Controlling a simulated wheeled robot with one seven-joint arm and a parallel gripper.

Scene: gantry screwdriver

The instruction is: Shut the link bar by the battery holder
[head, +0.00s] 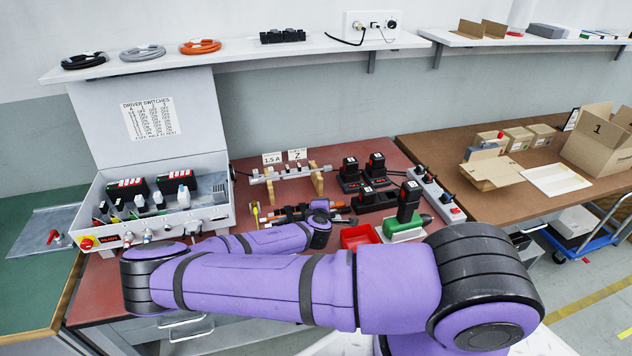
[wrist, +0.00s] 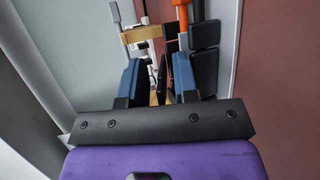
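I cannot make out for certain which part is the link bar or which is the battery holder. Black battery packs with red marks (head: 376,166) stand in dark bases on the red bench, right of a metal bar (head: 283,172) on wooden supports. My gripper (wrist: 157,78) is open in the wrist view, its two blue fingers apart. Dark, thin parts and a wooden block (wrist: 143,33) show between and beyond the fingers; whether they touch anything is unclear. In the head view my arm's purple links hide part of the bench's front.
An open grey control box (head: 155,215) with switches stands left. An orange-handled tool (head: 292,213) lies near my wrist; it also shows in the wrist view (wrist: 183,65).

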